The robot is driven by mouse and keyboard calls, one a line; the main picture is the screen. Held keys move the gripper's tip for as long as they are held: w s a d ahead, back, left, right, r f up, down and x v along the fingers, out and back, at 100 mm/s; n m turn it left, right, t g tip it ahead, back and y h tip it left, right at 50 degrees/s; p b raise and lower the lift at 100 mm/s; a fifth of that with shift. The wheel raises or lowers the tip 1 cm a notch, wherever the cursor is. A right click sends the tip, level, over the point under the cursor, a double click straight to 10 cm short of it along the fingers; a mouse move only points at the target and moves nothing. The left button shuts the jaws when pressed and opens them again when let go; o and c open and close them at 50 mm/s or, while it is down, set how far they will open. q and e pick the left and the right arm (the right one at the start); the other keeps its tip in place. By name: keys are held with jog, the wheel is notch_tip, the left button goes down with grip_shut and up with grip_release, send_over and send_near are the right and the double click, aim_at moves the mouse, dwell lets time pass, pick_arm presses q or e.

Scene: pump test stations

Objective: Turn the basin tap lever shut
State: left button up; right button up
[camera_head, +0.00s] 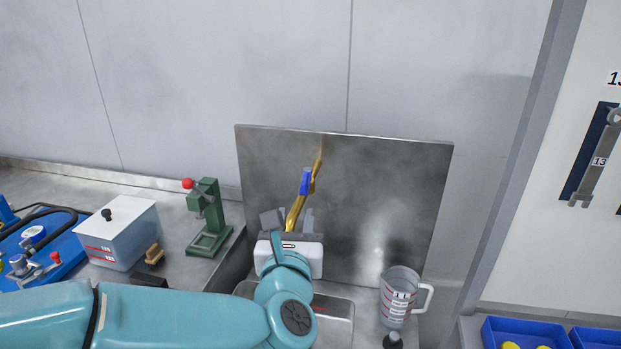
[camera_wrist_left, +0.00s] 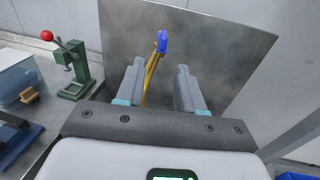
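The basin tap (camera_head: 295,212) is a brass pipe in front of a grey metal splash panel (camera_head: 395,190). Its blue lever (camera_head: 305,181) points upward in the head view. The lever also shows in the left wrist view (camera_wrist_left: 162,42), beyond the fingertips. My left gripper (camera_head: 287,217) is in front of the tap with its two fingers apart and nothing held. In the left wrist view, the brass pipe (camera_wrist_left: 150,75) shows between the open fingers (camera_wrist_left: 157,75). The tap's lower part is hidden by my gripper. I cannot tell whether water runs. My right gripper is not in view.
A metal basin (camera_head: 335,312) lies below my left arm. A clear measuring jug (camera_head: 398,297) stands to its right. A green press (camera_head: 208,225) with a red knob and a clear lidded box (camera_head: 122,232) stand on the left bench. Blue bins (camera_head: 525,333) are at lower right.

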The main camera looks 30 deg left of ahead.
pick_arm(q)
jog(key=p, duration=0.6)
send_near(306, 174)
jog(key=x, duration=0.9)
jog(key=shift+w+a+f, duration=0.15)
jog(key=shift+w+a, duration=0.15)
jog(key=shift+a, duration=0.05)
jog(key=shift+w, duration=0.1)
jog(key=shift+w, duration=0.1)
grip_shut()
